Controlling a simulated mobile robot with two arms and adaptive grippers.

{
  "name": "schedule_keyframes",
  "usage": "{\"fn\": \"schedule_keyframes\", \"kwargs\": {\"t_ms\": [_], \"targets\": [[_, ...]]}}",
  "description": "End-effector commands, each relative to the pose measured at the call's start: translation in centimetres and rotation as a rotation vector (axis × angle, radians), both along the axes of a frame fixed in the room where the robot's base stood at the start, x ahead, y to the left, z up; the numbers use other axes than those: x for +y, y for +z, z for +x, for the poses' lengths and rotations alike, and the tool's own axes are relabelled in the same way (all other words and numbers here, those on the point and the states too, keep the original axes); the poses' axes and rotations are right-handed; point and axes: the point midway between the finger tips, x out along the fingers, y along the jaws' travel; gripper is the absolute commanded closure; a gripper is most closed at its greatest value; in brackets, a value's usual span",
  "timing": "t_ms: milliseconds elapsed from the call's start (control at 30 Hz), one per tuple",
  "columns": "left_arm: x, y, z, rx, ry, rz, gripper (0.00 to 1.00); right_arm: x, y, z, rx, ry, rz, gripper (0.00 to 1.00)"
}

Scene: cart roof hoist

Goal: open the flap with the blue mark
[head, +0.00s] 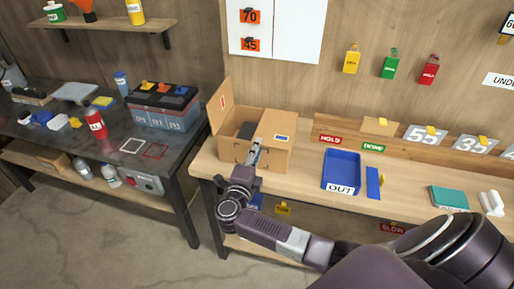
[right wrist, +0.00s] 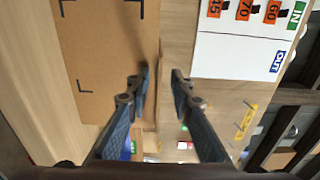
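A cardboard box (head: 243,154) stands on the wooden workbench. Its left flap (head: 221,102) stands up and carries a red mark. Its right flap (head: 279,130) lies flat over the right part of the box and carries the blue mark (head: 281,138). The dark inside shows left of that flap. My right gripper (head: 254,154) is at the front of the box, near the flap's left end. In the right wrist view its fingers (right wrist: 161,78) are apart, beside brown cardboard (right wrist: 105,60); contact cannot be told. My left gripper is out of view.
A blue OUT tray (head: 342,164) stands right of the box. A low wooden ledge (head: 345,128) with signs runs behind it. A dark table (head: 70,140) with a battery and bottles is at the left. Bare bench lies between box and tray.

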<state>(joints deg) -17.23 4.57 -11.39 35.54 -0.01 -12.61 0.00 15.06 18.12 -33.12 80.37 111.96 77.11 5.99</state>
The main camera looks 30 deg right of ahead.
Motion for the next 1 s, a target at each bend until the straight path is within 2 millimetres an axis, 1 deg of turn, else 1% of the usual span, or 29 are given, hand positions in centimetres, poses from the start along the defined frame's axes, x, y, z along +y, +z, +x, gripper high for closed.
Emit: {"fn": "schedule_keyframes", "kwargs": {"t_ms": [200, 400, 1000], "targets": [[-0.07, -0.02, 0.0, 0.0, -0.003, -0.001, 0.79, -0.02, -0.06, 0.02, 0.001, 0.0, -0.001, 0.79], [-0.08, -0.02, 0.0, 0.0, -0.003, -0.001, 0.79, -0.01, -0.05, 0.01, 0.001, 0.0, -0.001, 1.0], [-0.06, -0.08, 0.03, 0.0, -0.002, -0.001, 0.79, 0.03, 0.08, -0.06, -0.015, -0.001, 0.015, 1.0]]}}
